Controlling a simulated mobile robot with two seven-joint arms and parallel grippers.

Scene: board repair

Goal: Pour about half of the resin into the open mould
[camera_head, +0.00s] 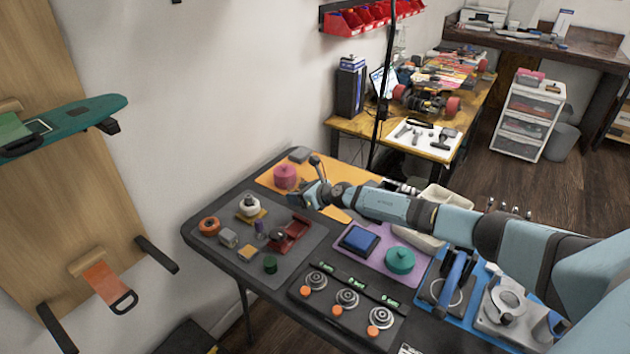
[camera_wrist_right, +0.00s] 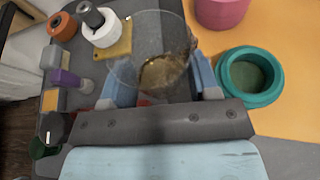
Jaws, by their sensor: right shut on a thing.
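My right gripper (camera_wrist_right: 163,82) is shut on a clear round cup (camera_wrist_right: 135,28); its blue fingers sit on either side of it. Amber resin (camera_wrist_right: 160,74) lies in the cup and reaches up the wall on the right side. I see no clear stream falling. The open mould (camera_wrist_right: 224,75) is a teal ring with a dull green hollow, on the orange mat to the right of the cup, apart from it. In the head view my right gripper (camera_head: 312,194) is over the table's far part; the cup and this mould cannot be made out there. My left gripper is not in view.
A pink round block (camera_head: 285,176) stands on the orange mat (camera_head: 340,214), close to the gripper. Left of it are an orange ring (camera_head: 209,226), a white-and-grey roll (camera_head: 250,205) and a red holder (camera_head: 291,234). Another teal round piece (camera_head: 400,261) lies on the purple mat.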

